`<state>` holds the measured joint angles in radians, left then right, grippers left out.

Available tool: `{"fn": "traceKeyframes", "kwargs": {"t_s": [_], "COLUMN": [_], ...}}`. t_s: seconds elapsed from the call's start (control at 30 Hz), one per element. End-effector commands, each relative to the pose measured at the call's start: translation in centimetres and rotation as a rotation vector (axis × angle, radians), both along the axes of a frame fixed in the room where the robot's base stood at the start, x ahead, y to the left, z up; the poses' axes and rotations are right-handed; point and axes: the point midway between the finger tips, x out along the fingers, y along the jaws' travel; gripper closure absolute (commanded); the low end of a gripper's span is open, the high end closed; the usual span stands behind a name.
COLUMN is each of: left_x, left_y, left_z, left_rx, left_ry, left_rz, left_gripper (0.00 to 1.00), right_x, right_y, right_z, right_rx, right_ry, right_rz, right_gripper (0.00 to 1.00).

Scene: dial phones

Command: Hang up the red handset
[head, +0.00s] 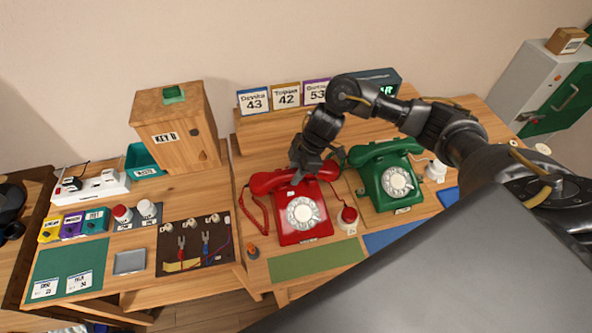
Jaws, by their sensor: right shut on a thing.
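The red phone (304,222), with a white dial, stands on the wooden desk. Its red handset (263,182) lies across the top of the phone, at or just above the cradle. I cannot tell whether it is fully seated. My right gripper (299,176) reaches down from above, shut on the middle of the handset and hiding part of it and of the cradle. A red coiled cord (250,208) hangs at the phone's left side. My left gripper is not in view.
A green phone (391,181) stands close on the right, under my right arm. A red-topped button (348,217) is beside the red phone's front right. Number cards (286,94) stand on a shelf behind. A green mat (316,260) lies clear in front.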

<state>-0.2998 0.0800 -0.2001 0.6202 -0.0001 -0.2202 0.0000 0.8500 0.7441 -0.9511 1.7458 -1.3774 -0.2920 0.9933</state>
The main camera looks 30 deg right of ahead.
Motion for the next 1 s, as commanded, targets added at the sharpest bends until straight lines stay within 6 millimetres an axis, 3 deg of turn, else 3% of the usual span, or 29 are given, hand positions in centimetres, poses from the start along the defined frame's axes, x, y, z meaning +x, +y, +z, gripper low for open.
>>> {"fn": "traceKeyframes", "kwargs": {"t_s": [0.37,0.4,0.6,0.87,1.0], "left_x": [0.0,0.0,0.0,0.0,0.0], "left_y": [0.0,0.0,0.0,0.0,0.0], "left_z": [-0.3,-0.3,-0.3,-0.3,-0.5], "left_rx": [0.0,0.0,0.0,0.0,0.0], "left_ry": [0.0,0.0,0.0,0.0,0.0], "left_rz": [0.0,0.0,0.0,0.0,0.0], "left_gripper": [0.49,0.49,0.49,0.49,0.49], "right_x": [0.0,0.0,0.0,0.0,0.0], "right_y": [0.0,0.0,0.0,-0.1,-0.5], "right_z": [-0.5,-0.4,-0.5,-0.5,0.6], "right_rx": [0.001,0.001,0.0,-0.001,-0.001], "right_ry": [0.0,0.0,0.0,0.001,-0.003], "right_rz": [-0.001,0.0,0.0,-0.001,-0.001], "right_gripper": [1.0,0.7,0.46,0.46,0.46]}}
